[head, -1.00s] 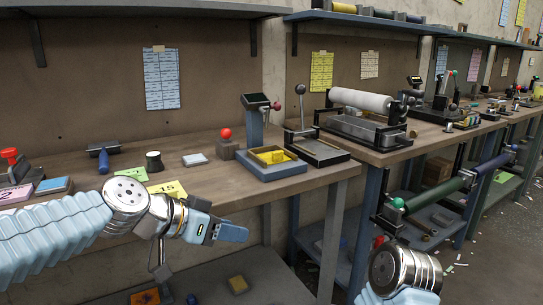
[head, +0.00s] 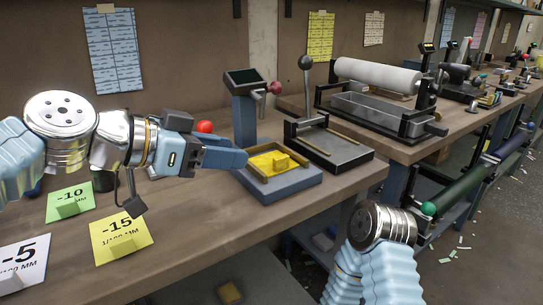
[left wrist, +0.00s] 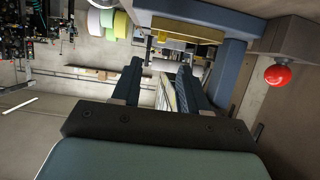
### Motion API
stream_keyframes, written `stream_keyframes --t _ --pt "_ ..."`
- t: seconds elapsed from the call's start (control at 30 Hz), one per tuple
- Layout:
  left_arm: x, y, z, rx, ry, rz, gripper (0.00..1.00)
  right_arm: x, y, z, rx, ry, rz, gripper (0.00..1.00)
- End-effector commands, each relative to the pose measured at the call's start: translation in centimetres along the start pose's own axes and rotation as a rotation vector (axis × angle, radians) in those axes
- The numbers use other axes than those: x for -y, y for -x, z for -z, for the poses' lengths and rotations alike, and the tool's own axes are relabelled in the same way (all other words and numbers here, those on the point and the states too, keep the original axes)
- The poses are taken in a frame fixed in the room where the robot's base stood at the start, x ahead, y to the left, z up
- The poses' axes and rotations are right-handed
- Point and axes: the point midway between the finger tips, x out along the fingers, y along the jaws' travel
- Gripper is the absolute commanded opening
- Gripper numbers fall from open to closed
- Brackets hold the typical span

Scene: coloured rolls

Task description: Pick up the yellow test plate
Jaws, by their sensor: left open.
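The yellow test plate (head: 267,161), with a raised yellow block on it, lies in the framed blue tray (head: 283,187) of a bench device. My left gripper (head: 240,157) is level and points right, its tip at the tray's left edge in the picture. It is open and empty. In the left wrist view its two dark fingers (left wrist: 160,85) stand apart with nothing held between them. The blue tray frame (left wrist: 228,55) shows beyond them at the top. My right arm shows at lower right, but its gripper is not visible.
A red ball knob (head: 205,127) sits just behind my left gripper. A lever press (head: 335,150) stands right of the tray. A yellow -15 card (head: 135,228) and a green -10 card (head: 72,193) lie on the bench at left. Bare bench lies in front of the tray.

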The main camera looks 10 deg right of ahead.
Motion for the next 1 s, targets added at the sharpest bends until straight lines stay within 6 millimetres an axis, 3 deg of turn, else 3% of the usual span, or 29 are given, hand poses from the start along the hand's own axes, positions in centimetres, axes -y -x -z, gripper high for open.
stream_keyframes --t 0.2,0.43,0.7,1.0 --pt "0.0 -4.4 0.1 0.002 0.000 -0.003 0.44 0.4 0.6 -0.1 0.003 0.003 0.003 0.00" --pt "0.0 -6.5 0.0 0.002 0.002 -0.002 0.44 0.6 0.9 -0.1 0.004 0.004 0.004 0.00" --pt "0.2 -10.5 -0.2 0.002 0.001 -0.001 0.44 1.0 1.7 -0.1 0.005 0.005 0.005 0.00" --pt "0.3 -10.9 -0.3 0.000 0.001 0.001 0.41 1.0 1.7 -0.1 0.005 0.005 0.005 0.00"
